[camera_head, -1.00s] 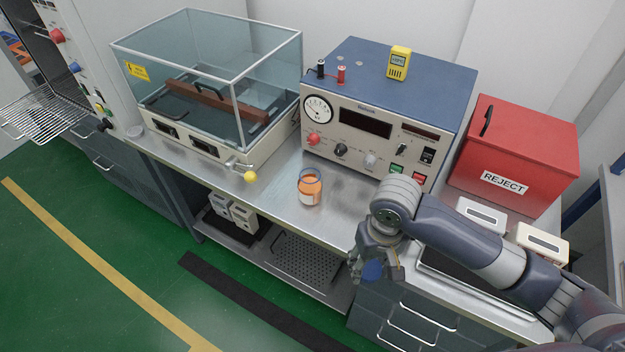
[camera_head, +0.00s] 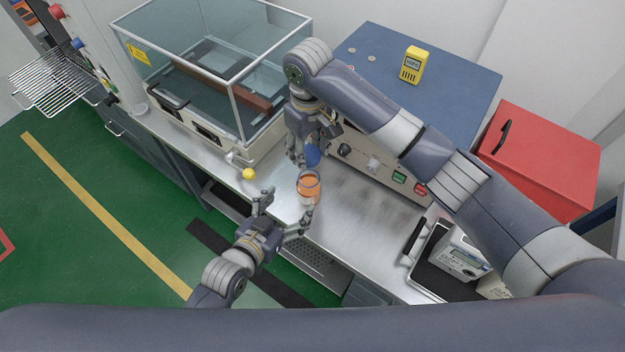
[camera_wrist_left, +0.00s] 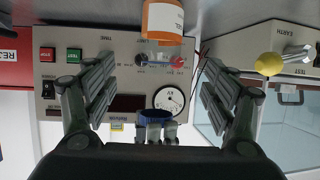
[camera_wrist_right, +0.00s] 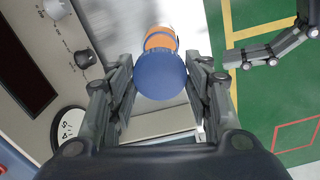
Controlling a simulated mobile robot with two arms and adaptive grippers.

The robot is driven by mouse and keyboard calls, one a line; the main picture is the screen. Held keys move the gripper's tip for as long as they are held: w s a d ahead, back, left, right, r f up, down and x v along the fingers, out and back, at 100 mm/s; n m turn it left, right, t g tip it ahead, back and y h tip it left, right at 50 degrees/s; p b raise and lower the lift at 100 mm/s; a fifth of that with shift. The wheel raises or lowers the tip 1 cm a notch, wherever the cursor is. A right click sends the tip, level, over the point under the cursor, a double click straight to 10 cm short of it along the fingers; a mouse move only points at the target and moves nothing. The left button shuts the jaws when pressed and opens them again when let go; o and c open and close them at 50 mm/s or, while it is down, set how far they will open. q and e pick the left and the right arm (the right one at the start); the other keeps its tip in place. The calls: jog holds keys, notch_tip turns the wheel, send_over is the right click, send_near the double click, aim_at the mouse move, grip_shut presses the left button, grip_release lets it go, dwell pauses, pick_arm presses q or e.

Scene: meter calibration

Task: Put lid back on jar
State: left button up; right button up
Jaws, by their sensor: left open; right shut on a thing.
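The orange jar (camera_head: 308,187) with a clear upper rim stands upright on the steel bench in the head view. It also shows in the left wrist view (camera_wrist_left: 162,20) and, partly hidden, in the right wrist view (camera_wrist_right: 160,38). My right gripper (camera_head: 308,150) is shut on the blue lid (camera_head: 312,157), above and slightly behind the jar. The lid shows between the fingers in the right wrist view (camera_wrist_right: 160,76). My left gripper (camera_head: 284,212) is open and empty, its fingers spread in front of the jar and not touching it visibly.
A glass-walled test box (camera_head: 215,75) with a yellow-knobbed lever (camera_head: 248,174) stands left of the jar. The blue-topped meter (camera_head: 460,85) stands behind, partly hidden by my right arm. A red reject bin (camera_head: 545,160) is at right.

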pick_arm(q)
jog(key=shift+s+a+r, duration=0.1)
pick_arm(e)
jog(key=shift+s+a+r, duration=0.1)
jog(key=shift+s, duration=0.05)
pick_arm(q)
jog(key=x, duration=1.2)
jog(key=c, duration=1.6)
pick_arm(e)
send_over(309, 169)
jog(key=s, duration=0.2)
jog(key=shift+s+f, duration=0.15)
jog(key=shift+f, duration=2.4)
jog(key=shift+f, duration=0.85)
jog(key=shift+f, duration=0.55)
